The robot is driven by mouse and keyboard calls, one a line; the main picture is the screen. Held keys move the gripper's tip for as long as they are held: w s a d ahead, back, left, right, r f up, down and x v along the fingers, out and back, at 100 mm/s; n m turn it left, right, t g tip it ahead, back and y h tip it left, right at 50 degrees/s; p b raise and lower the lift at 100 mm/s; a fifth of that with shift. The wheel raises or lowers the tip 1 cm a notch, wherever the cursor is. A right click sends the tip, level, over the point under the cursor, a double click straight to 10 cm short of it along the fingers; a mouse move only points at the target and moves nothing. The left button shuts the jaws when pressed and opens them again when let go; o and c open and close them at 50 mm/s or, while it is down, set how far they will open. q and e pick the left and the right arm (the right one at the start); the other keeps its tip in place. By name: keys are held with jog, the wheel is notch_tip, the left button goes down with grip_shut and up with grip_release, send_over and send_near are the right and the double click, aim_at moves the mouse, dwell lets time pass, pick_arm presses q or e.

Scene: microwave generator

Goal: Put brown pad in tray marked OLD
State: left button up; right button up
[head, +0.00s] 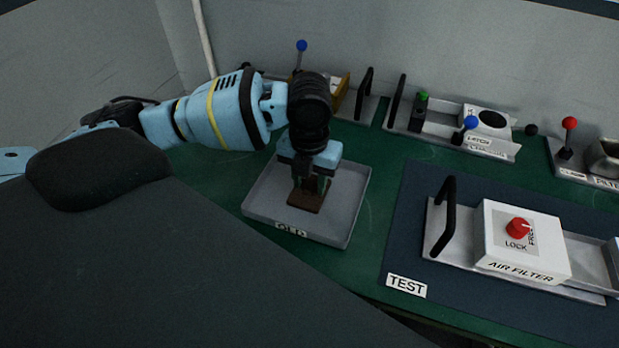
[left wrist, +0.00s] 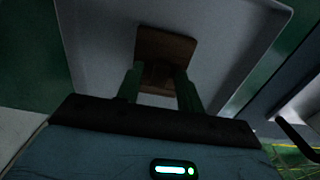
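The brown pad (head: 306,201) is a small flat piece inside the grey tray (head: 349,206) marked OLD. It also shows in the left wrist view (left wrist: 168,45), over the tray floor (left wrist: 215,60). My left gripper (head: 311,184) points down into the tray, directly above the pad. Its two green fingers (left wrist: 160,76) stand either side of a narrower brown part of the pad, which fills the gap between them. Whether the pad rests on the tray floor or hangs just above it, I cannot tell. My right gripper is not in view.
A dark mat marked TEST (head: 400,255) lies right of the tray, carrying a white AIR FILTER box (head: 525,243) with a red knob and a black handle. Levered fixtures (head: 455,128) line the back wall. Green table (head: 385,180) shows between tray and mat.

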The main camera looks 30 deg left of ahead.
aim_at(310, 184)
pick_arm(q)
jog(key=shift+r, duration=0.15)
notch_tip(310, 184, up, 12)
jog(key=p, duration=0.1)
dwell(0.3)
